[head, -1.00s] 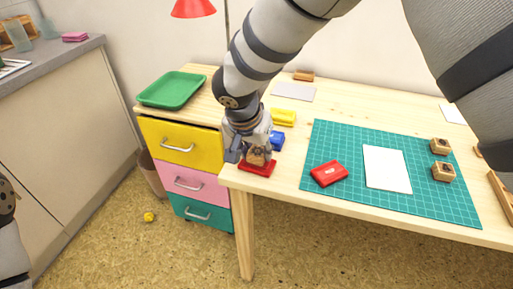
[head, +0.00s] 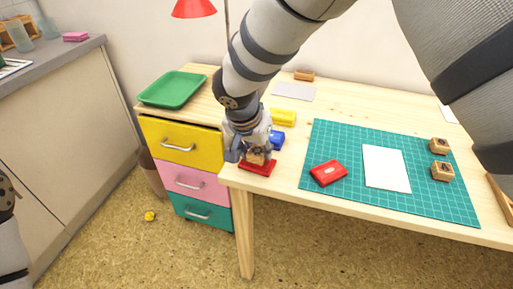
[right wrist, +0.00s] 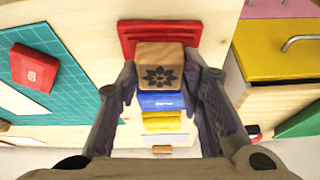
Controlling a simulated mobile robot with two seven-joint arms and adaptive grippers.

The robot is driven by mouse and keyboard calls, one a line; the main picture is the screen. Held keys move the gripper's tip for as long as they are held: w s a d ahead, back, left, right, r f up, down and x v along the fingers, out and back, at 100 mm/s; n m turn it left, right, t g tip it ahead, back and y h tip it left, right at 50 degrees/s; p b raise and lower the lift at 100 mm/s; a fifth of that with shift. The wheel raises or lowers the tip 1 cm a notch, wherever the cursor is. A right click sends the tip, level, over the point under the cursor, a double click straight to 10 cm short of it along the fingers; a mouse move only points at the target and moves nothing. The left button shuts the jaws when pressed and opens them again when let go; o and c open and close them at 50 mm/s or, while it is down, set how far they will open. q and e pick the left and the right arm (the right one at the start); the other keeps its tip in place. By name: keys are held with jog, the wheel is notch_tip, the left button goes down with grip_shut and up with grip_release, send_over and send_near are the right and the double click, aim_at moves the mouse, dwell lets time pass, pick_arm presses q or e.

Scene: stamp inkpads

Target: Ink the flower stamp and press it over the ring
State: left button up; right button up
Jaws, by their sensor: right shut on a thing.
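The flower stamp is a wooden block (right wrist: 160,70) with a dark flower on its top face. My right gripper (head: 256,150) is shut on it, with one finger on each side in the right wrist view (right wrist: 160,85). The stamp is at the open red inkpad (head: 258,169), which also shows behind it in the right wrist view (right wrist: 160,30). I cannot tell whether stamp and pad touch. A white sheet (head: 387,168) lies on the green mat (head: 350,133); I cannot make out a ring on it. My left gripper is out of view.
A red lid (head: 329,172) lies on the mat left of the sheet. Blue (head: 277,140) and yellow (head: 284,117) pads stand behind the red one. Two wooden stamps (head: 442,171) (head: 440,146) stand at the mat's right. A green tray (head: 172,90) is at the left.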

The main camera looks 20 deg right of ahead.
aim_at(256, 152)
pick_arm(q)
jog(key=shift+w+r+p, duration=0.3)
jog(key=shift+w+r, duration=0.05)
pick_arm(e)
jog(key=shift+r, duration=0.55)
jog(key=shift+r, duration=0.25)
jog(key=shift+r+p, duration=0.7)
jog(key=shift+r, duration=1.9)
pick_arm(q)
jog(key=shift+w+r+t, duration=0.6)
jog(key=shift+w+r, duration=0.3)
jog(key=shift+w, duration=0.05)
pick_arm(e)
jog(key=shift+f, duration=0.1)
